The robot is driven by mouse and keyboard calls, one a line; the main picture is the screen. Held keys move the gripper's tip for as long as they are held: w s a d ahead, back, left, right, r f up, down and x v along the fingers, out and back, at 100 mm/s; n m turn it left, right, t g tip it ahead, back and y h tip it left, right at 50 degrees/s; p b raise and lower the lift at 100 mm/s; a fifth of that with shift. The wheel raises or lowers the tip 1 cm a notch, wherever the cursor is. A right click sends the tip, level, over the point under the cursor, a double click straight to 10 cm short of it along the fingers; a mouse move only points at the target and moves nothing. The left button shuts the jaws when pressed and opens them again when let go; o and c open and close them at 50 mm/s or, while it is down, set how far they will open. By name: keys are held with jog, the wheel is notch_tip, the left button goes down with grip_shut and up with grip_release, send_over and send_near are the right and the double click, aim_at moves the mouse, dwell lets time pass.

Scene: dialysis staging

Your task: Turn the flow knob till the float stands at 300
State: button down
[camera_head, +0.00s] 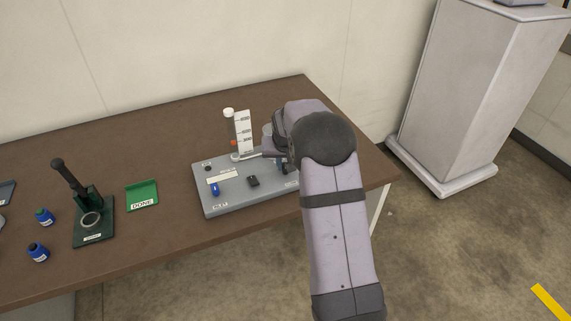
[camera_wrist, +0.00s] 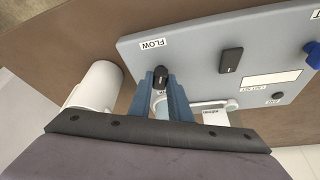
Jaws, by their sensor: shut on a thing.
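The grey panel (camera_head: 240,198) lies on the table with a white upright scale plate (camera_head: 243,130) at its back edge. The scale's numbers are too small to read, and I cannot make out the float's height. In the wrist view the black flow knob (camera_wrist: 161,76) sits beside the FLOW label (camera_wrist: 152,43). My gripper (camera_wrist: 161,88) is shut on the knob, with a blue finger on each side of it. In the head view my gripper (camera_head: 270,153) is at the panel's back right, and my arm hides the knob.
The panel also carries a black switch (camera_head: 253,181) and a blue part (camera_head: 214,188). A white cylinder (camera_wrist: 98,88) stands close by my gripper. To the left are a green DONE tray (camera_head: 142,195), a dark green stand (camera_head: 94,231) and blue bottles (camera_head: 38,252).

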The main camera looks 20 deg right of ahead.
jog(key=c, duration=1.6)
grip_release()
jog(key=shift+c, duration=0.2)
jog(key=shift+r, duration=0.1)
jog(key=b+v, duration=0.1)
jog(key=v, duration=0.6)
jog(key=shift+s, duration=0.1)
